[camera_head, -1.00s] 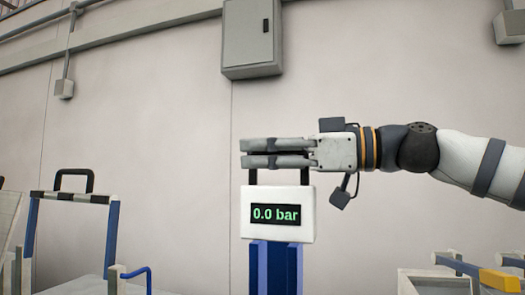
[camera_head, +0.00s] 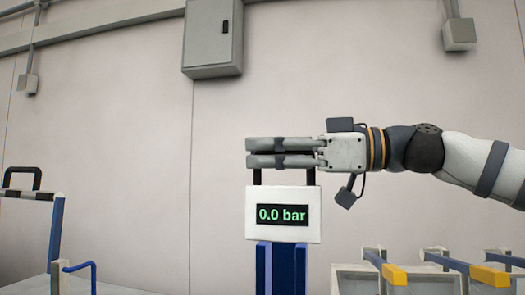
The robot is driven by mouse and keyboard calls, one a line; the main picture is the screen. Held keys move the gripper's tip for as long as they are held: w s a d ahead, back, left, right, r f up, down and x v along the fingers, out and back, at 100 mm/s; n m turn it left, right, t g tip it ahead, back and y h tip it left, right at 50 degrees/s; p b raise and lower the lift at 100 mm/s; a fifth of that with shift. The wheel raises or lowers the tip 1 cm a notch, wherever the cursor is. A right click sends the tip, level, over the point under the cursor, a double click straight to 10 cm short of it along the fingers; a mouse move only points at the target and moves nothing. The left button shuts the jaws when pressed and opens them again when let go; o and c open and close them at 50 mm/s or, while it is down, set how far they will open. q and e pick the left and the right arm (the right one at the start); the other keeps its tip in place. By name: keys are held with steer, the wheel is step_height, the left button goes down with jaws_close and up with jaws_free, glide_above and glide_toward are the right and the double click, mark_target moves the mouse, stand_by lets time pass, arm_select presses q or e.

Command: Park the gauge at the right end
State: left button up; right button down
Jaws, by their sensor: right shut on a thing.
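The gauge (camera_head: 283,232) is a white box with a dark display reading "0.0 bar" in green. It has a black handle on top and a blue body (camera_head: 281,270) below that runs out of the picture at the bottom. My right gripper (camera_head: 265,152) comes in from the right and is shut on the gauge's handle, with its fingers level across the top. The gauge hangs upright in front of the wall. Its lower end is out of view. My left gripper is not in view.
At the lower right stands a grey tray-like fixture (camera_head: 350,282) with several yellow-tipped blue bars (camera_head: 395,275). At the lower left is a blue-legged frame (camera_head: 55,232) with a black handle, and a bent blue rod (camera_head: 82,266). A grey wall box (camera_head: 213,38) hangs above.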

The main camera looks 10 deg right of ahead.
steer(key=shift+w+d+r, duration=0.1)
steer(key=shift+w+d, duration=0.1)
steer(key=shift+d, duration=0.05)
steer(key=c, duration=1.8)
jaws_free()
steer(key=shift+c, duration=0.2)
steer(key=shift+o, duration=0.9)
steer(key=shift+d, duration=0.25)
steer(key=shift+a, duration=0.1)
steer(key=shift+s, duration=0.1)
steer(key=v, duration=1.2)
